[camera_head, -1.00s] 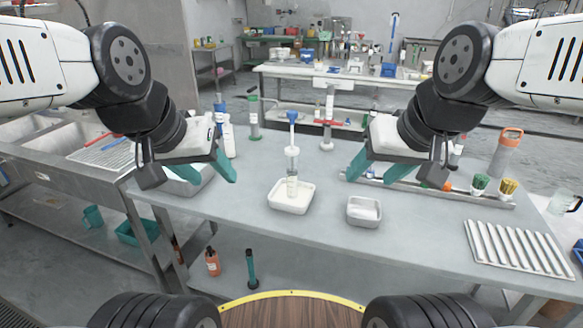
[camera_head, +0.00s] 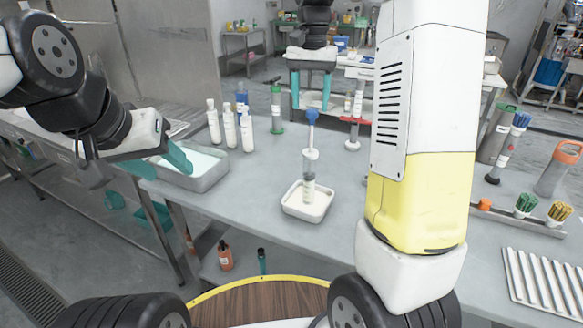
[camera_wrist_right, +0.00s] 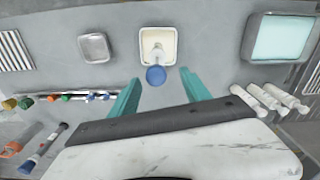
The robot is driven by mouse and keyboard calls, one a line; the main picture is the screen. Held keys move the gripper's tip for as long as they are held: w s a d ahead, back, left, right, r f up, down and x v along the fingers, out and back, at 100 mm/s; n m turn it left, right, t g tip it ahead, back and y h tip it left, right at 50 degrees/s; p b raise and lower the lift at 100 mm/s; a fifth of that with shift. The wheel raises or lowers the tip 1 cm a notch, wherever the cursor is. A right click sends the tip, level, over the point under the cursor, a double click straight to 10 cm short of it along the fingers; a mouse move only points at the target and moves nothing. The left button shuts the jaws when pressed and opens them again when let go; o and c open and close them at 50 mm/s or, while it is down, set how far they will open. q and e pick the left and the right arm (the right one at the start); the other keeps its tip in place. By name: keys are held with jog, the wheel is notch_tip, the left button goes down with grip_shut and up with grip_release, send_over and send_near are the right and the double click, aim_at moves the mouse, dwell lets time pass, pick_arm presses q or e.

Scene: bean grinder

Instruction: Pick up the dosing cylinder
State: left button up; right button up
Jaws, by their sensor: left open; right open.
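The dosing cylinder (camera_head: 309,165) looks like a clear upright tube with a white lower part and a blue knob on a stem. It stands in a small white tray (camera_head: 290,206) on the table. My right gripper (camera_head: 311,90) is open and empty, fingers down, above and behind the cylinder in the head view. In the right wrist view the blue knob (camera_wrist_right: 156,75) shows just past the gap between the open fingertips (camera_wrist_right: 160,82), apart from them. My left gripper (camera_head: 162,166) is open and empty beside a metal basin of pale liquid (camera_head: 210,178).
Several white bottles (camera_head: 230,128) stand behind the basin. A green-topped stand (camera_head: 276,108) and a red-armed stand (camera_head: 353,125) are further back. A ribbed rack (camera_head: 540,278) lies at right. A small metal tray (camera_wrist_right: 95,47) shows in the right wrist view. My right arm hides part of the table.

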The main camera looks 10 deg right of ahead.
aim_at(312, 124)
jog(key=shift+w+f, duration=0.1)
jog(key=shift+f, duration=0.3)
jog(key=f, duration=0.7)
jog(key=shift+s+d, duration=0.25)
jog(key=shift+s, duration=0.05)
jog(key=shift+c, duration=0.3)
grip_shut()
dwell(0.5)
